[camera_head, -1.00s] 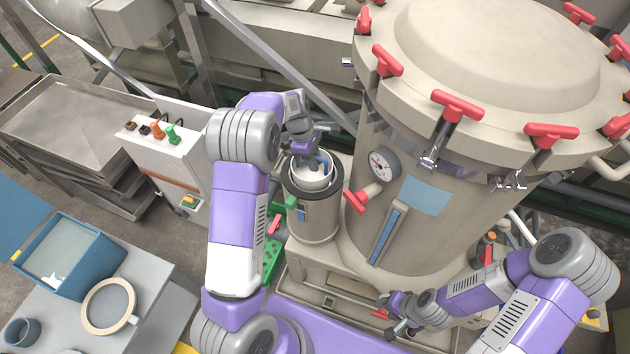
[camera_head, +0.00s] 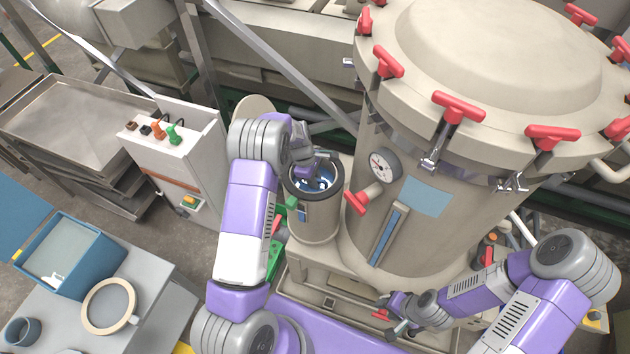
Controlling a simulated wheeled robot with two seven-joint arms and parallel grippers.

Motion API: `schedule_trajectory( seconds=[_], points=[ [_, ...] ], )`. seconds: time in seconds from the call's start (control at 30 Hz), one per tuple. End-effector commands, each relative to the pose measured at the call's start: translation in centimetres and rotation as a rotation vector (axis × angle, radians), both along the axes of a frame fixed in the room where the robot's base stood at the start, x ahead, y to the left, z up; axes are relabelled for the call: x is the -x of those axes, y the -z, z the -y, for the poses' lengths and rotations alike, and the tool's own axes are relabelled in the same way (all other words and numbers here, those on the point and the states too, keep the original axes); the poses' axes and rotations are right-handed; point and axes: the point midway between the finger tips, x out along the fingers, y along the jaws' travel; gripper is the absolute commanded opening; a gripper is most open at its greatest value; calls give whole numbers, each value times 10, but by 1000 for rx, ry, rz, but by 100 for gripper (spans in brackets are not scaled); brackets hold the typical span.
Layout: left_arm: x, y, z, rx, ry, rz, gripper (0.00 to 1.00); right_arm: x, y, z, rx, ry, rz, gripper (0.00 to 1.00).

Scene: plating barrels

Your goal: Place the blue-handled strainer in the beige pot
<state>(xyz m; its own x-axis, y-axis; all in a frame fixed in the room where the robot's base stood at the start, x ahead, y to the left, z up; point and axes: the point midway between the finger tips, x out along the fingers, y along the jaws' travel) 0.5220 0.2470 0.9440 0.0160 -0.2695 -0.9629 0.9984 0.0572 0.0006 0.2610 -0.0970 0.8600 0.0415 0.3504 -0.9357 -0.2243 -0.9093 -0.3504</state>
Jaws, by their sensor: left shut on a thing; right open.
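The beige pot (camera_head: 313,222) is a small upright cylinder with a dark rim, left of the big tank. The strainer (camera_head: 325,184) is inside the pot's mouth; only a white and blue part of it shows below the rim. My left gripper (camera_head: 312,174) is over the pot's opening, shut on the strainer, with its fingers pointing down. The gripper and wrist hide much of the strainer and its handle. My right gripper (camera_head: 392,319) is open and empty, low in front of the big tank and apart from the pot.
The big beige tank (camera_head: 440,220) with red clamp handles (camera_head: 456,107) stands close right of the pot. A white control box (camera_head: 175,150) stands to the left. A grey table at lower left holds a blue bin (camera_head: 91,272), a round ring-framed item (camera_head: 108,305) and a blue cup (camera_head: 22,331).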

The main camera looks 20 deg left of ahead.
Motion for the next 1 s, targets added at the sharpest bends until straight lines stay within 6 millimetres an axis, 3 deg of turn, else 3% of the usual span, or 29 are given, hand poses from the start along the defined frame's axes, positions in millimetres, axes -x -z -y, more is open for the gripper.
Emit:
schedule_trajectory(
  seconds=[0.13,0.17,0.3,0.67,0.77,1.0],
  points=[
    [0,5,0,0,0,0,0,0,4,0,0,0,0,42],
    [0,4,0,0,0,0,23,0,3,0,0,0,0,42],
    [0,4,0,0,0,0,44,0,3,0,0,0,0,42],
    [0,-1,0,0,0,0,44,0,-1,0,0,0,0,42],
    [-1,-13,-4,-1,-1,4,44,0,0,0,0,0,0,42],
    [0,-63,-17,-1,0,5,44,0,2,0,0,0,0,42]
  ],
)
